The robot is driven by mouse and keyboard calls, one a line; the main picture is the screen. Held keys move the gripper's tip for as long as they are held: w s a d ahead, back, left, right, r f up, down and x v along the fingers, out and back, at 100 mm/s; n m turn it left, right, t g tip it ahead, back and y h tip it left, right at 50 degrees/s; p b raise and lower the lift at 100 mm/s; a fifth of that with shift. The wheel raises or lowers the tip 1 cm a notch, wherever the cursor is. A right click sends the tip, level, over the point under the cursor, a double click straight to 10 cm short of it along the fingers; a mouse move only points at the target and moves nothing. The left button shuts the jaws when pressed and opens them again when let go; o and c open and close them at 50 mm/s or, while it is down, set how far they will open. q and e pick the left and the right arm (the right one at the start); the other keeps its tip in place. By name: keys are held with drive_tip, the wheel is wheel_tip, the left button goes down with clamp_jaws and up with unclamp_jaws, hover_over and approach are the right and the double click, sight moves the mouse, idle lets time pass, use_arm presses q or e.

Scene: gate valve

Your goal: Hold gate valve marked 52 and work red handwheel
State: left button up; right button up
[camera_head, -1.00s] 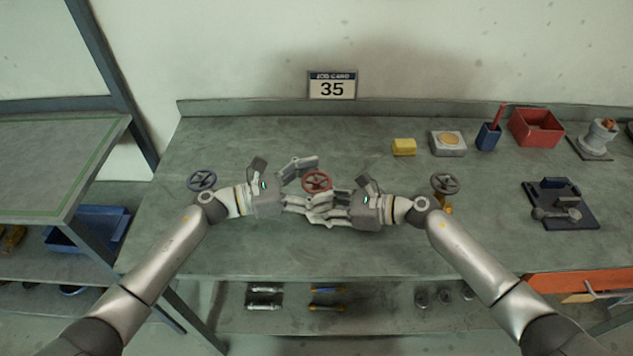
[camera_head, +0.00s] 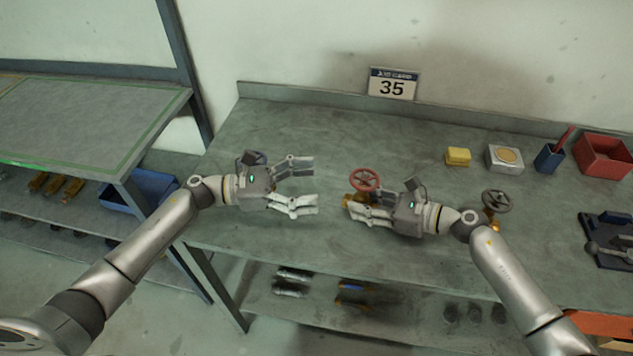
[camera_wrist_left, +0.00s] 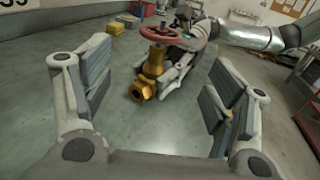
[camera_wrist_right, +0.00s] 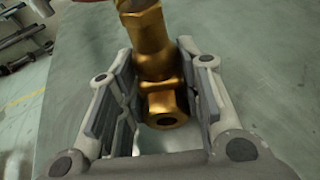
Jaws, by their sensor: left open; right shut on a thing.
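The gate valve with the red handwheel (camera_head: 365,180) stands upright on the bench, its brass body (camera_wrist_left: 150,72) showing in the left wrist view. My right gripper (camera_head: 358,208) is shut on the brass body (camera_wrist_right: 158,70), holding it low between its fingers in the right wrist view. My left gripper (camera_head: 306,183) is open and empty, to the left of the valve, with a clear gap between its fingers and the red wheel. No number can be read on the valve. The card (camera_head: 392,84) on the wall reads 35.
A valve with a grey wheel (camera_head: 496,202) stands right of my right gripper. A yellow block (camera_head: 457,156), a grey box (camera_head: 504,158) and a red bin (camera_head: 604,154) stand at the back right.

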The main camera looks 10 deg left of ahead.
sight(373, 171)
use_arm(q)
drive_tip(key=d+f+n+t+y, duration=0.1)
drive_tip(key=s+d+n+t+y, duration=0.1)
drive_tip(key=d+t, duration=0.1)
drive_tip(key=d+f+n+t+y, duration=0.1)
drive_tip(key=d, duration=0.1)
drive_tip(key=shift+s+d+f+t, duration=0.15)
drive_tip(key=shift+d+f+t, duration=0.05)
drive_tip(key=shift+f+t, duration=0.1)
drive_tip(key=t, duration=0.1)
drive_tip(key=s+d+n+t+y, duration=0.1)
drive_tip(key=s+n+t+y, duration=0.1)
drive_tip(key=shift+s+d+r, duration=0.15)
drive_tip(key=shift+s+r, duration=0.05)
drive_tip(key=shift+r, duration=0.1)
drive_tip(key=s+r+n+t+y, duration=0.2)
drive_tip(key=s+n+t+y, duration=0.1)
drive_tip(key=s+n+y, duration=0.1)
drive_tip(key=x, duration=1.2)
drive_tip(key=shift+w+a+r, duration=0.15)
drive_tip(key=shift+a+r, duration=0.2)
drive_tip(key=shift+a, duration=0.1)
drive_tip(key=shift+c, duration=0.4)
drive_tip(key=c, duration=1)
